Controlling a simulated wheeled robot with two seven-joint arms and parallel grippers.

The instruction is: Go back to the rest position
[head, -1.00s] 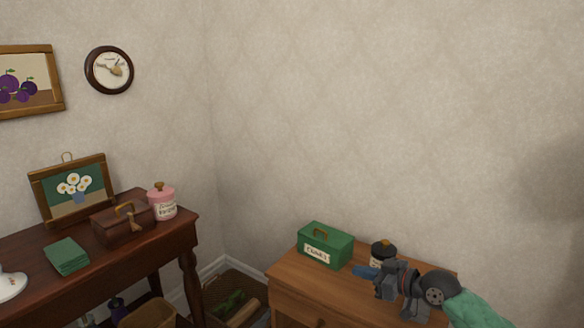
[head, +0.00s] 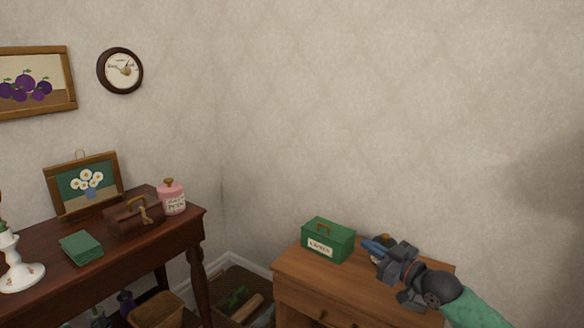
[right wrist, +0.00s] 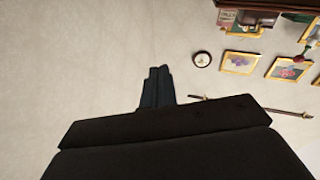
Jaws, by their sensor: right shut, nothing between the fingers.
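My right gripper (head: 372,246) is in the lower right of the head view, its arm coming in from the bottom right corner. It is above the small wooden cabinet (head: 290,262), to the right of a green box (head: 328,239) with a white label. Its blue fingers are together and hold nothing. In the right wrist view the closed fingers (right wrist: 157,86) point at the bare wall. A dark jar behind the gripper is almost wholly hidden. My left gripper is not in view.
A dark wooden table (head: 130,254) stands at left with a brown case (head: 133,219), a pink jar (head: 172,199), green napkins (head: 81,247), a framed flower picture (head: 86,184) and a white candlestick (head: 18,268). Baskets (head: 158,310) sit on the floor below. The wall above the cabinet is bare.

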